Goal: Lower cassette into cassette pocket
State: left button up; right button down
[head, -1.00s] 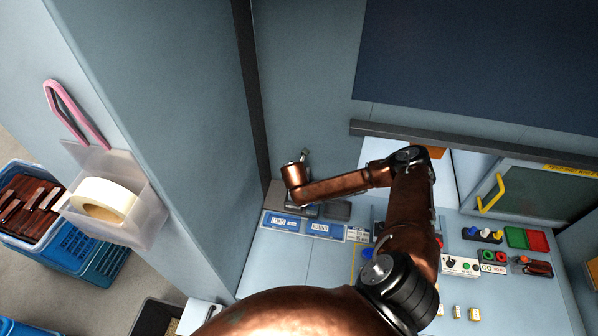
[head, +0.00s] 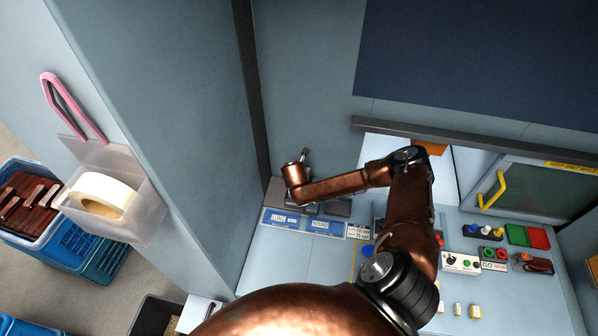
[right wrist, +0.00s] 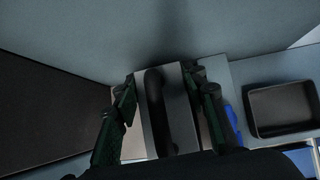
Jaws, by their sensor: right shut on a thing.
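The cassette (right wrist: 170,120) is a grey block with a black handle (right wrist: 156,105) along its top. It shows in the right wrist view between the two dark green fingers of my right gripper (right wrist: 163,88). The fingers are shut on it from both sides. In the head view, my right arm reaches to the back left corner of the worktop, and its wrist hides the cassette and fingers. I cannot make out the pocket under the cassette or tell whether the cassette has entered it. My left gripper is not in view.
A black open tray (right wrist: 285,108) lies right of the cassette. Blue label plates (head: 303,222) lie in front of my wrist. Buttons and switches (head: 487,232) and a yellow-handled door (head: 535,190) are at right. A tall panel (head: 190,120) stands close on the left.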

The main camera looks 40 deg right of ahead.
jog(key=shift+f, duration=0.55)
dwell(0.4)
jog(key=c, duration=1.1)
grip_release()
jog(key=shift+s, duration=0.1)
jog(key=v, duration=1.2)
